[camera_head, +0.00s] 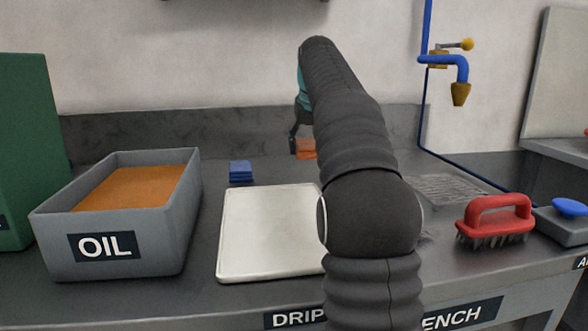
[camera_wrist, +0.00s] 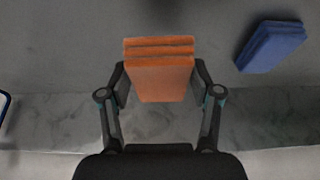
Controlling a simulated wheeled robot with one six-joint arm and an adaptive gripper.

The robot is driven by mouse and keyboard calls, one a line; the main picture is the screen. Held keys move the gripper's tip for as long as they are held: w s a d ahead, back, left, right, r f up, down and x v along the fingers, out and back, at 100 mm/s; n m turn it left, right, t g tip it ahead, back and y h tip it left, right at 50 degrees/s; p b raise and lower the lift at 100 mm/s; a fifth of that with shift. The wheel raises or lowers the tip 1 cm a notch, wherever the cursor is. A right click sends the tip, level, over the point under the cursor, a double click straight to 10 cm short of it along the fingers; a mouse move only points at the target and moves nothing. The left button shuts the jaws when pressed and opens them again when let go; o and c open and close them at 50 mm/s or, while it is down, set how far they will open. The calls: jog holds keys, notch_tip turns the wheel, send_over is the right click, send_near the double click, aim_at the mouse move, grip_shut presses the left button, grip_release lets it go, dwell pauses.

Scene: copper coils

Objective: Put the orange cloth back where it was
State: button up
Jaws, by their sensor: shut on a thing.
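The orange cloth (camera_wrist: 160,78) is a small folded stack, held between the two fingers of my gripper (camera_wrist: 160,84) in the wrist view. In the head view the orange cloth (camera_head: 305,148) shows at the back of the bench, partly behind my arm. My gripper (camera_head: 294,142) is there at its left side, mostly hidden by my arm. I cannot tell whether the cloth touches the bench top.
A folded blue cloth (camera_head: 241,171) lies to the left of the orange one. A grey OIL bin (camera_head: 160,235) and a pale tray (camera_head: 268,235) stand in front. A red brush (camera_head: 497,218) and a blue pipe with tap (camera_head: 450,62) are at right.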

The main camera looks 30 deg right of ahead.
aim_at(294, 175)
jog(key=shift+w+a+f, duration=1)
jog(key=shift+w, duration=0.25)
jog(key=shift+f+b, duration=0.85)
jog(key=shift+f, duration=1.15)
jog(key=shift+f, duration=0.1)
jog(key=o, duration=1.1)
jog(key=p+v, duration=0.3)
jog(key=v, duration=0.8)
jog(key=shift+r, duration=0.25)
jog(key=shift+s+a+r, duration=0.1)
jog(key=shift+s+r, duration=0.1)
jog(key=shift+r, duration=0.1)
